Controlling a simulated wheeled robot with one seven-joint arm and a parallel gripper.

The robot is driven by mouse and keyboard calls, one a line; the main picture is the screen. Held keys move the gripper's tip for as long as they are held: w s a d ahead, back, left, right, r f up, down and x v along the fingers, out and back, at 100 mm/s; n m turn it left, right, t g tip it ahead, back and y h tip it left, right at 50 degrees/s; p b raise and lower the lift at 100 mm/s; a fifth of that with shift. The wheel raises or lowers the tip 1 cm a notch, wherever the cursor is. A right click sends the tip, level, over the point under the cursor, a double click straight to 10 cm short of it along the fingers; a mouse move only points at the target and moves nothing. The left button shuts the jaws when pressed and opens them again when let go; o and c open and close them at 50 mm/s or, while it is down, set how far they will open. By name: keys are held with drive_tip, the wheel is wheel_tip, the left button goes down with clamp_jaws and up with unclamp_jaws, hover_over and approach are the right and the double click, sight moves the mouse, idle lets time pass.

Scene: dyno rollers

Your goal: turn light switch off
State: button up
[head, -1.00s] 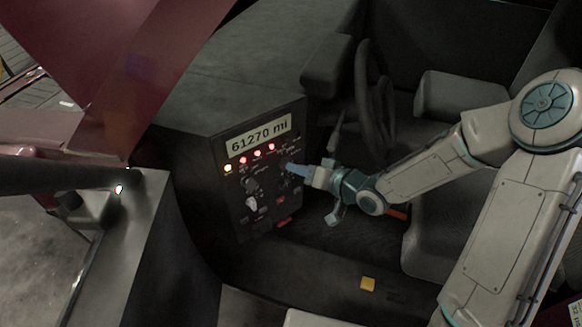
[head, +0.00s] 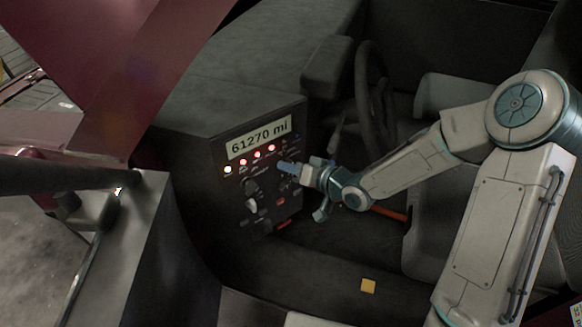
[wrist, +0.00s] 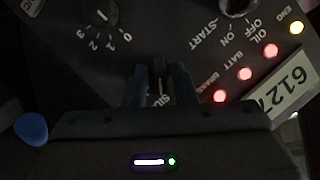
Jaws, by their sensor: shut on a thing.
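The dark control panel (head: 262,180) stands on the console with a display reading "61270 mi". My gripper (head: 283,166) is at the panel's right side, level with the knobs. In the wrist view my gripper's two dark fingers (wrist: 160,88) are close together, with a narrow dark piece between them against the panel; I take it for the light switch. Its shape and position are mostly hidden by the fingers, and the label there is only partly readable.
A row of lamps (head: 257,155), one yellow and the others red, glows below the display. A knob marked 0 to 3 (wrist: 102,12) and an OFF/ON/START knob (wrist: 238,6) are nearby. The steering wheel (head: 376,105) and seat (head: 462,97) are to the right.

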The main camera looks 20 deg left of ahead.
drive_tip(key=shift+b, duration=0.3)
drive_tip(key=n+t+h+b, duration=0.1)
drive_tip(key=n+b, duration=0.1)
drive_tip(key=b, duration=0.2)
drive_tip(key=n+t+h+b, duration=0.1)
drive_tip(key=n+b, duration=0.2)
drive_tip(key=b, duration=0.1)
drive_tip(key=shift+s+a+h+b, duration=0.2)
drive_tip(key=shift+h+b, duration=0.1)
drive_tip(key=shift+h, duration=0.1)
drive_tip(key=shift+r, duration=0.1)
drive_tip(key=o, duration=0.7)
drive_tip(key=shift+t, duration=0.3)
drive_tip(key=shift+d, duration=0.1)
